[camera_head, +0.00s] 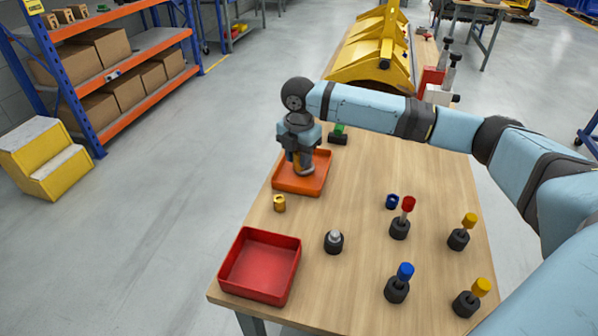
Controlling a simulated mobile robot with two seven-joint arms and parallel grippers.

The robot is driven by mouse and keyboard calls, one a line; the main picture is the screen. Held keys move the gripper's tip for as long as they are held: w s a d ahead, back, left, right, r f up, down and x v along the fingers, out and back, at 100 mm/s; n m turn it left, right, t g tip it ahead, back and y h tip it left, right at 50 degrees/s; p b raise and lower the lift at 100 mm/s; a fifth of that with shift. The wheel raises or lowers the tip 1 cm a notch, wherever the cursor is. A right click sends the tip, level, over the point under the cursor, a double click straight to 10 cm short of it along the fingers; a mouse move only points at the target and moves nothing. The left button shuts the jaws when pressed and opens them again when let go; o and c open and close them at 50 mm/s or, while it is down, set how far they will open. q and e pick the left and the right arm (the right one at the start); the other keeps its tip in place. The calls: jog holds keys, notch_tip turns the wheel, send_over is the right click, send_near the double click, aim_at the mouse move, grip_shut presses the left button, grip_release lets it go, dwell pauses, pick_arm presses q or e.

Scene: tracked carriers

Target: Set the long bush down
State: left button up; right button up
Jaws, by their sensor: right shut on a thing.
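My right gripper (302,164) is over the orange tray (288,187), pointing down. It is shut on a brass-coloured piece that looks like the long bush (304,171), low inside the tray's outline. The gripper hides most of the piece, and I cannot tell whether it touches the tray floor. A separate short brass bush (279,204) stands on the table in front of the tray. My left gripper is not in view.
A red tray (262,267) sits at the table's near left corner. A dark holder with a silver top (334,241) stands right of it. Several dark holders with coloured tops and a blue ring (392,201) stand to the right. A yellow bucket-like part (372,65) lies behind.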

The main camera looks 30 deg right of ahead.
aim_at(299, 171)
jog(key=shift+f, duration=2.4)
jog(key=shift+f, duration=0.1)
jog(key=o, duration=1)
jog(key=shift+c, duration=0.2)
notch_tip(299, 171, up, 12)
jog(key=shift+r+p, duration=0.1)
jog(key=shift+p, duration=0.55)
